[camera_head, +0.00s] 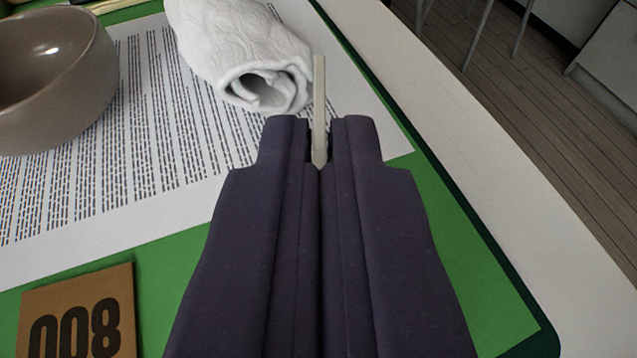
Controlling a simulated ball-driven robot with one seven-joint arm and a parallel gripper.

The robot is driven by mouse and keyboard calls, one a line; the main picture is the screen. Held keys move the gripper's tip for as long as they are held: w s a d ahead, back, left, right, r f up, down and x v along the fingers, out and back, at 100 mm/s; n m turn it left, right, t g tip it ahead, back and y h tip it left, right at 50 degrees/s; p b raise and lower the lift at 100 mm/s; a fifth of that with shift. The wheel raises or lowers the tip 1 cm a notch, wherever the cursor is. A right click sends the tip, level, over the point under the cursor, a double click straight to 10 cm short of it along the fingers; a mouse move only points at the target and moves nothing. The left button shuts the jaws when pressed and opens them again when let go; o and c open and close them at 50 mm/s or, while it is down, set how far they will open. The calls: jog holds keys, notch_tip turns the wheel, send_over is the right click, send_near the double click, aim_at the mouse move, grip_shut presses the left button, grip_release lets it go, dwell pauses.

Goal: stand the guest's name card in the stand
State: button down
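My gripper (319,142) is in the middle of the view, its two dark fingers closed on a thin pale card (320,85). The card shows only edge-on and sticks out past the fingertips, so any name on it is hidden. It is held over the green mat (465,265) and the printed sheet, in front of a rolled white cloth. I cannot make out a card stand in this view.
A rolled white cloth (240,50) lies just ahead on a printed sheet (150,130). A grey-brown bowl (50,85) stands at upper left. A brown card marked 008 (80,315) lies at lower left. The pale table edge (520,180) and floor are at right.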

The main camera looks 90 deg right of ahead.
jog(key=shift+f, duration=0.5)
jog(key=c, duration=1.2)
grip_release()
jog(key=shift+c, duration=0.2)
jog(key=shift+a, duration=0.1)
jog(key=p+v, duration=0.2)
jog(key=v, duration=0.7)
jog(key=shift+p, duration=0.35)
notch_tip(320, 180, up, 6)
jog(key=p, duration=0.5)
